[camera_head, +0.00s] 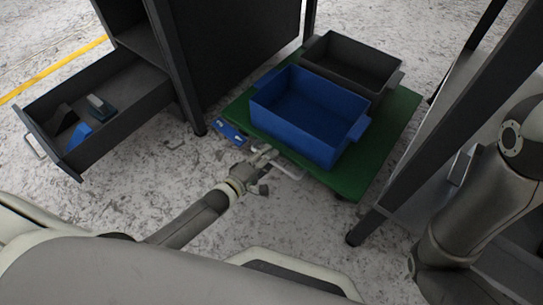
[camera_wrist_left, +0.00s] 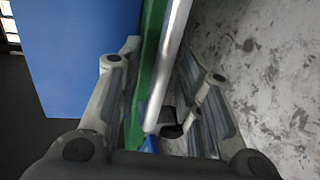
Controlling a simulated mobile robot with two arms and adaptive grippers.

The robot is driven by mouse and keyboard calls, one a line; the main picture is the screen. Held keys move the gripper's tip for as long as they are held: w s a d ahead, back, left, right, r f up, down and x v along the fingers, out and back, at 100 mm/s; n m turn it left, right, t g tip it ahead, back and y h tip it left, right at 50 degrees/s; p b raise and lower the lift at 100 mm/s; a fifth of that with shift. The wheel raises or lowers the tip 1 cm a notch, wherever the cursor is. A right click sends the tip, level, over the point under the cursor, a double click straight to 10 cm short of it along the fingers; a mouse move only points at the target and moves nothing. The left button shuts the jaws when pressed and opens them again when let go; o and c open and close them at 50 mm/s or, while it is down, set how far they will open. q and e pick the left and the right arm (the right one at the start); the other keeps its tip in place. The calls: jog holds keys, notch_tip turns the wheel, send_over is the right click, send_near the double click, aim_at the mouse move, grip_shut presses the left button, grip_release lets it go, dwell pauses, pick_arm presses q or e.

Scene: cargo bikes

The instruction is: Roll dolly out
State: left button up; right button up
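The green dolly (camera_head: 395,130) stands on the floor under the dark bench, carrying a blue crate (camera_head: 318,140) and a dark grey crate (camera_head: 350,85). A light metal handle bar (camera_head: 291,171) runs along its near edge. My left gripper (camera_head: 265,156) is at this near edge, by the left end of the handle. In the left wrist view, its two open fingers (camera_wrist_left: 160,60) stand on either side of the handle (camera_wrist_left: 168,70) and the green edge (camera_wrist_left: 150,40). There is a gap beside the right finger. My right arm shows at the right, but its gripper is out of view.
An open drawer (camera_head: 110,115) with small items juts out at the left. Dark cabinet legs stand left (camera_head: 190,110) and right (camera_head: 367,225) of the dolly. A blue item (camera_head: 229,132) lies at the dolly's left corner. The floor in front is mostly clear.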

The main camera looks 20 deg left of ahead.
pick_arm(q)
grip_shut()
jog(key=shift+s, duration=0.15)
